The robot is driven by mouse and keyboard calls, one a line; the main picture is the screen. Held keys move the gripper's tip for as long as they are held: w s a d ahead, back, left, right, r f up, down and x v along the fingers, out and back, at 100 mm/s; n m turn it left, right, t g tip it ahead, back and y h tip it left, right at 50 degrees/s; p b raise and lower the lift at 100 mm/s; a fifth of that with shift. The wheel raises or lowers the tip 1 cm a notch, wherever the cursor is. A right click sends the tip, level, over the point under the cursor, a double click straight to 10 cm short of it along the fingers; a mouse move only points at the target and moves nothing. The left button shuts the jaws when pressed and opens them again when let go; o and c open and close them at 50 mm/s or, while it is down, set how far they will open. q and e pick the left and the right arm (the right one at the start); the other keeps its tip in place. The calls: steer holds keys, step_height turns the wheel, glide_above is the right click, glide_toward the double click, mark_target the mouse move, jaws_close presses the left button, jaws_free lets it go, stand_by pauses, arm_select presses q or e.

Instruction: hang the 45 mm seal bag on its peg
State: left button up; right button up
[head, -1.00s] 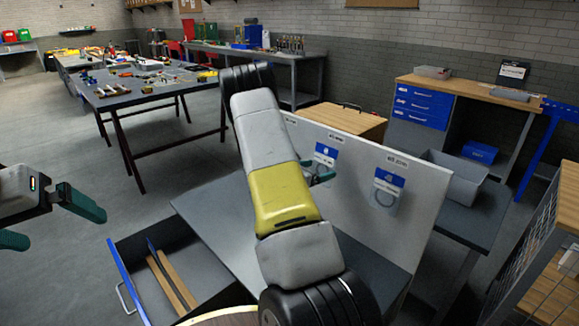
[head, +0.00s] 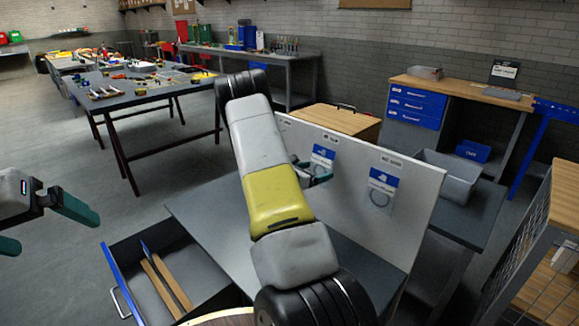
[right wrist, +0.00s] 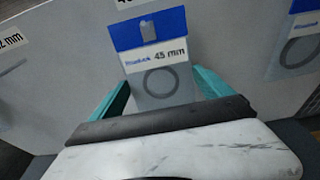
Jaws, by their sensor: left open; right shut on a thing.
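The 45 mm seal bag (right wrist: 158,60) is a clear bag with a blue and white header and a dark ring inside. It also shows in the head view (head: 322,157), upright at the pale board (head: 405,221). My right gripper (right wrist: 163,92) is shut on the bag's lower part, one green finger at each side. The bag's hang hole is visible near its top; I cannot tell whether a peg passes through it. A label partly shows above the bag. In the head view, my right arm hides part of the board. My left gripper (head: 56,232) is open and empty, far left.
Another seal bag (head: 382,188) hangs to the right on the board; it also shows in the right wrist view (right wrist: 298,38). The board stands on a grey table with an open drawer (head: 165,280). A grey bin (head: 450,180) stands behind the board.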

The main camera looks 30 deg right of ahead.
steer(key=o, duration=1.2)
steer(key=s+a+r+m+y, duration=0.5)
steer(key=s+a+r+m, duration=0.2)
steer(key=a, duration=0.6)
steer(key=s+a+r+m+t+y, duration=0.1)
steer(key=s+a+r+m+y, duration=0.5)
steer(key=s+a+r, duration=0.3)
steer(key=s+a+r+m+t+y, duration=0.1)
steer(key=s+a+r+m+y, duration=0.5)
steer(key=s+a+r, duration=0.3)
steer(key=s+a+m, duration=0.1)
steer(key=s+a, duration=0.3)
steer(key=a, duration=0.3)
steer(key=shift+s+a+m, duration=0.2)
steer(key=shift+a+m, duration=0.1)
steer(key=shift+a, duration=0.1)
